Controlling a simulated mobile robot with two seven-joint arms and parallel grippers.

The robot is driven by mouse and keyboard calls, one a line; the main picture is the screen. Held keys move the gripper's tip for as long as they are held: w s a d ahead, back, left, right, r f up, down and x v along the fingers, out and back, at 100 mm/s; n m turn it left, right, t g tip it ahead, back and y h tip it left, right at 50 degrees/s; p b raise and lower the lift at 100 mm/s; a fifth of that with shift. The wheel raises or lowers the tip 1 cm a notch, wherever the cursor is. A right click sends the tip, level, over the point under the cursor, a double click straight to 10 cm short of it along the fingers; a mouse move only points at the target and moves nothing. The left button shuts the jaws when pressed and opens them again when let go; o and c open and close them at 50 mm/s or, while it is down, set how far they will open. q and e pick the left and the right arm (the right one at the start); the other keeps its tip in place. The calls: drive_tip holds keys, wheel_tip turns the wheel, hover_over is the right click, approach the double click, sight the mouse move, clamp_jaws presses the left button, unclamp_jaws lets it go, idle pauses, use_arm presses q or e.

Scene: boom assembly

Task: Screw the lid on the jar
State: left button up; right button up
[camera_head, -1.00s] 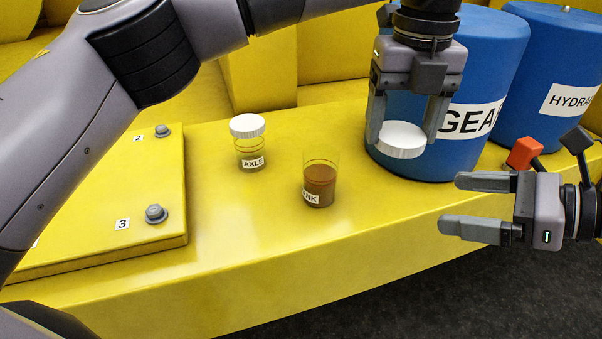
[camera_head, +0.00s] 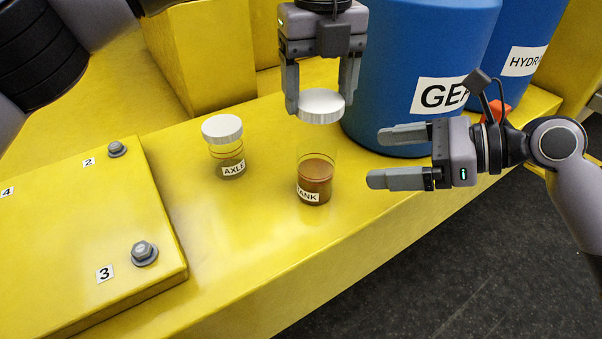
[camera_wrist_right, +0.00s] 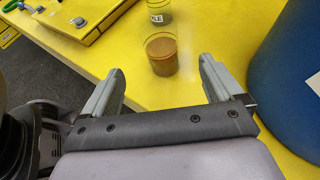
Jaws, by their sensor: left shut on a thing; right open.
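The open jar (camera_head: 315,182), labelled TANK and holding brown liquid, stands upright on the yellow ledge. My left gripper (camera_head: 320,104) is shut on the white lid (camera_head: 321,106) and holds it above the jar, slightly to the right of its mouth; whether they touch is hard to tell. My right gripper (camera_head: 386,158) is open and empty to the right of the jar, fingers pointing at it. In the right wrist view the jar (camera_wrist_right: 161,55) shows beyond and between the open fingers (camera_wrist_right: 163,80).
A second jar (camera_head: 228,160), labelled AXLE, stands to the left with its white lid on. Large blue drums (camera_head: 400,50) stand behind on the right. A raised yellow panel with bolts (camera_head: 90,230) is on the left. The ledge drops to dark floor in front.

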idle(0.4)
drive_tip(key=x, duration=1.2)
drive_tip(key=shift+r, duration=0.1)
drive_tip(key=c, duration=1.5)
use_arm(q)
hover_over(317, 138)
drive_tip(key=s, duration=0.3)
drive_tip(key=shift+w+f, duration=0.1)
drive_tip(key=shift+f, duration=2.4)
drive_tip(key=shift+f, duration=0.9)
drive_tip(key=shift+f, duration=0.25)
drive_tip(key=shift+f, duration=0.35)
